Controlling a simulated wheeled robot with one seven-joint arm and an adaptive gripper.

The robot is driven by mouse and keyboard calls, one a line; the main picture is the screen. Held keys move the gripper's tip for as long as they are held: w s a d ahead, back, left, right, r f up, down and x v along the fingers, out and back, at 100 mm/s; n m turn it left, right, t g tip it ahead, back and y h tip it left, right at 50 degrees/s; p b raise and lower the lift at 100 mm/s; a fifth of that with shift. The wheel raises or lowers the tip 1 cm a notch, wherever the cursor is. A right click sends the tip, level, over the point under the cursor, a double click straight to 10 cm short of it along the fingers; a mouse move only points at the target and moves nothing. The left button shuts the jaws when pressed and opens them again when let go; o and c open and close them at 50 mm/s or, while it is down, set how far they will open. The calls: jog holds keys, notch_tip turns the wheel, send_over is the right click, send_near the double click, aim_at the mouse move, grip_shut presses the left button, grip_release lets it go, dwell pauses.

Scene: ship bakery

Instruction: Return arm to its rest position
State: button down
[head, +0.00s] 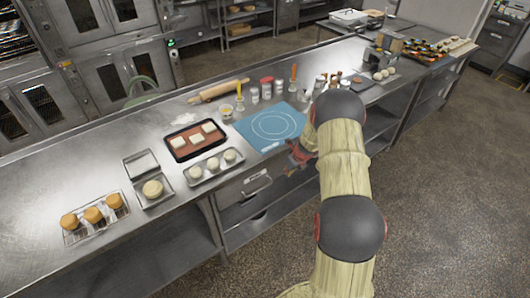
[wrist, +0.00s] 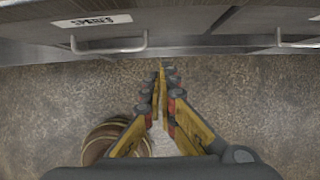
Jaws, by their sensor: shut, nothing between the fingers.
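My arm, in pale wood tones with dark joints, reaches up from the bottom of the head view toward the front edge of the steel counter. My gripper (head: 299,156) is at that edge, beside the blue mat, and partly hidden by the arm. In the wrist view my gripper (wrist: 161,75) points down, its yellow fingers together at the tips with nothing between them. A drawer front with a label (wrist: 92,21) and a bar handle (wrist: 108,48) lies just ahead of the fingertips.
On the steel counter (head: 95,165) are a blue mat (head: 270,127), a tray of dough squares (head: 171,143), a tray of dough balls (head: 193,176), a rolling pin (head: 218,91) and a rack (head: 72,236) with browned buns. The floor (head: 440,190) at right is clear.

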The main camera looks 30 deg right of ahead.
jog(key=s+a+r+n+g+y, duration=0.2)
jog(key=s+a+n, duration=0.65)
jog(key=n, duration=0.35)
jog(key=s+a+r+n+t+h+b, duration=0.1)
jog(key=s+a+r+n+b, duration=0.3)
jog(key=s+a+r+n, duration=0.7)
jog(key=s+a+r+n+t+h+b, duration=0.1)
jog(key=s+a+r+n+b, duration=0.4)
jog(key=s+a+r+n, duration=0.7)
notch_tip(320, 180, up, 8)
jog(key=shift+s+a+f+t, duration=0.15)
jog(key=shift+s+a+t, duration=0.35)
jog(key=shift+s+t, duration=0.15)
